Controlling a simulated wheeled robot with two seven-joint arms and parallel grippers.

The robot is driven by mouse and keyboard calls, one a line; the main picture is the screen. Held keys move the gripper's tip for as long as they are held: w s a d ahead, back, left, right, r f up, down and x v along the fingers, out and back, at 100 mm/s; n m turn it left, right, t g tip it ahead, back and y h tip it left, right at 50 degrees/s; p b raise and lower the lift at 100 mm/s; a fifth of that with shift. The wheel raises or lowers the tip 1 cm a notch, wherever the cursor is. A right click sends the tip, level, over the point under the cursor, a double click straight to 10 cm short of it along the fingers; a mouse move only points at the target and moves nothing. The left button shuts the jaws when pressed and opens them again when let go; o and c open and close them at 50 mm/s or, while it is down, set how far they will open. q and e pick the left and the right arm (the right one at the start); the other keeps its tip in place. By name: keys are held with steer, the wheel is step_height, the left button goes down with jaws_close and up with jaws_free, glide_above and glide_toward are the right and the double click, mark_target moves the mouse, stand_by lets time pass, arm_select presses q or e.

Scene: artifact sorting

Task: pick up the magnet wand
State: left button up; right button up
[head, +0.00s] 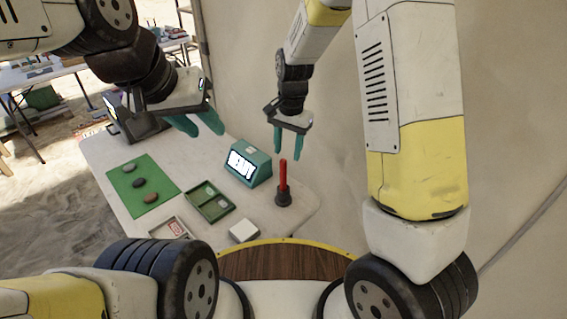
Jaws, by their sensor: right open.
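The magnet wand appears to be the red stick (283,176) standing upright in a dark round holder (283,198) near the right side of the white table. My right gripper (287,157) points down with its teal fingers apart and nothing between them. In the picture its fingertips are around the level of the wand's top; I cannot tell the exact depth gap. My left gripper (208,132) hangs over the table's back left part, its teal fingers apart and empty.
A teal box with a lit screen (247,163) stands left of the wand. A green mat (131,200) bears several stones. A green divided tray (213,213), a shallow tray (167,231) and a white block (244,230) lie nearer. A wall rises behind the table (310,190).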

mark_target(283, 176)
steer(key=shift+h, duration=0.3)
steer(key=f, duration=0.3)
steer(key=a+f, duration=0.1)
steer(key=f, duration=0.7)
steer(key=shift+w+a+f, duration=0.15)
steer(key=shift+w+f, duration=0.05)
jaws_close()
